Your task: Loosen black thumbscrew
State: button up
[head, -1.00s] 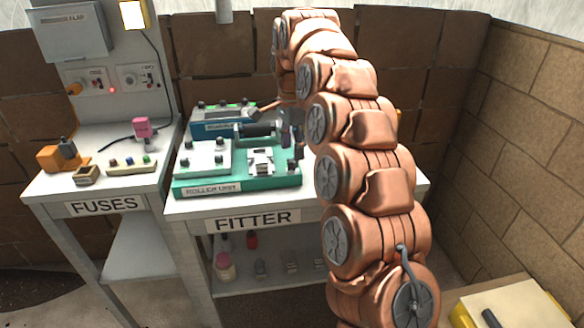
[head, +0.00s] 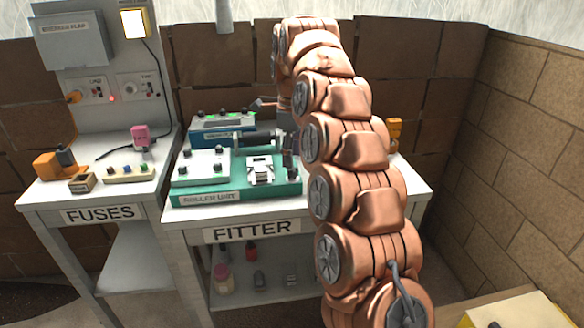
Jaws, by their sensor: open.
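The roller unit (head: 190,199) is a green base on the FITTER table, with a black roller across its back. A pale plate (head: 200,168) on its left carries several small black knobs, and a dark upright part (head: 290,165) stands at its right end. Which knob is the black thumbscrew I cannot tell. My gripper (head: 264,104) shows only in part behind the roller unit, near the blue unit (head: 222,132); my arm hides the rest. It looks open, with nothing seen between its fingers, and apart from the knobs.
The FITTER table (head: 300,228) has bare strips at its front and right. The FUSES table (head: 50,199) on the left holds an orange block (head: 48,165), a pink plug (head: 140,133) and a small strip. A brick wall closes the right side. Jars stand on the lower shelf.

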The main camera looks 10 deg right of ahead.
aim_at(292, 173)
jog(key=shift+f, duration=0.15)
jog(key=shift+f+b, duration=1.7)
jog(key=shift+f, duration=0.2)
jog(key=shift+c, duration=0.3)
grip_shut()
jog(key=shift+r, duration=0.1)
